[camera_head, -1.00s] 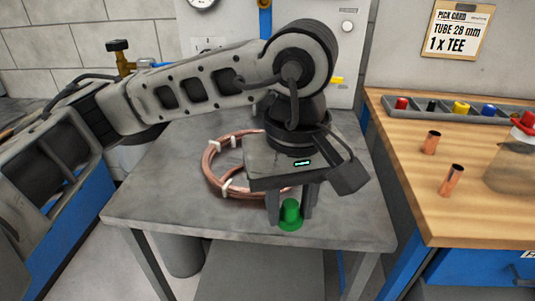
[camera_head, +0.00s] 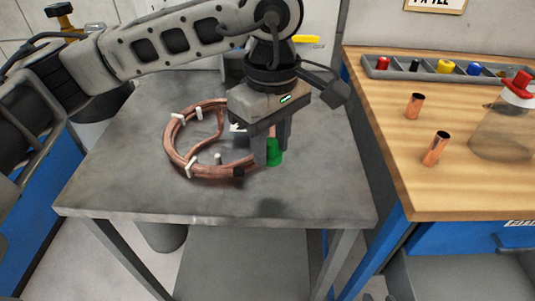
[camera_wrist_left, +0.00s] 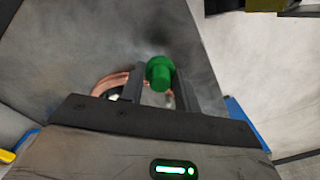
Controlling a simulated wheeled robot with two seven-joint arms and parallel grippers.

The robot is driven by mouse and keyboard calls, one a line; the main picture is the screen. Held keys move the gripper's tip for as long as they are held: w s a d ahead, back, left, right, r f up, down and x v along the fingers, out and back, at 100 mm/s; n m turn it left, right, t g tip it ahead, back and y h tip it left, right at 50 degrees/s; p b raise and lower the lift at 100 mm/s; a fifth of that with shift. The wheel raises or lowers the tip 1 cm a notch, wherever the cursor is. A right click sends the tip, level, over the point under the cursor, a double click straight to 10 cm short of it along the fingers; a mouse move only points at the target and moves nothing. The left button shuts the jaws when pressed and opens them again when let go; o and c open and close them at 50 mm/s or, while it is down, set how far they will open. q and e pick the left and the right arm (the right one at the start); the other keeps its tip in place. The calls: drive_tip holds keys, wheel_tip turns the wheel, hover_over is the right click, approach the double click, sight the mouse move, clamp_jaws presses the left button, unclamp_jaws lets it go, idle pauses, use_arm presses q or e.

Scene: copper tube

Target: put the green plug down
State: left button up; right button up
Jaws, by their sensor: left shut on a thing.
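My left gripper (camera_head: 268,156) is above the grey metal table (camera_head: 130,190). It is shut on the green plug (camera_head: 276,152), which sits between the two fingertips. The plug also shows in the left wrist view (camera_wrist_left: 159,73), between the fingers and projecting past their tips. A soft dark shadow lies on the table below, apart from the plug, so the plug appears held above the surface. My right gripper is not in view.
A copper tube coil (camera_head: 178,150) with white ties lies just left of my gripper. On the wooden bench (camera_head: 390,180) are two short copper tubes (camera_head: 414,106), a clear jar with a red top (camera_head: 505,125) and a tray (camera_head: 400,73) of coloured plugs. The table's front is clear.

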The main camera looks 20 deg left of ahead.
sight(269, 173)
use_arm(q)
drive_tip(key=w+f, duration=0.1)
drive_tip(key=w+a+f, duration=0.1)
drive_tip(key=shift+f, duration=0.35)
wheel_tip(269, 173, down, 3)
drive_tip(key=shift+f, duration=0.15)
drive_tip(key=shift+c, duration=0.5)
drive_tip(key=shift+f, duration=0.15)
clamp_jaws()
drive_tip(key=o, duration=0.9)
unclamp_jaws()
drive_tip(key=shift+c, duration=0.2)
drive_tip(key=shift+o, duration=0.9)
drive_tip(key=shift+w+f, duration=0.1)
use_arm(e)
drive_tip(key=shift+w+r, duration=0.3)
use_arm(q)
drive_tip(key=shift+r, duration=0.25)
wheel_tip(269, 173, up, 12)
use_arm(e)
drive_tip(key=shift+s, duration=0.1)
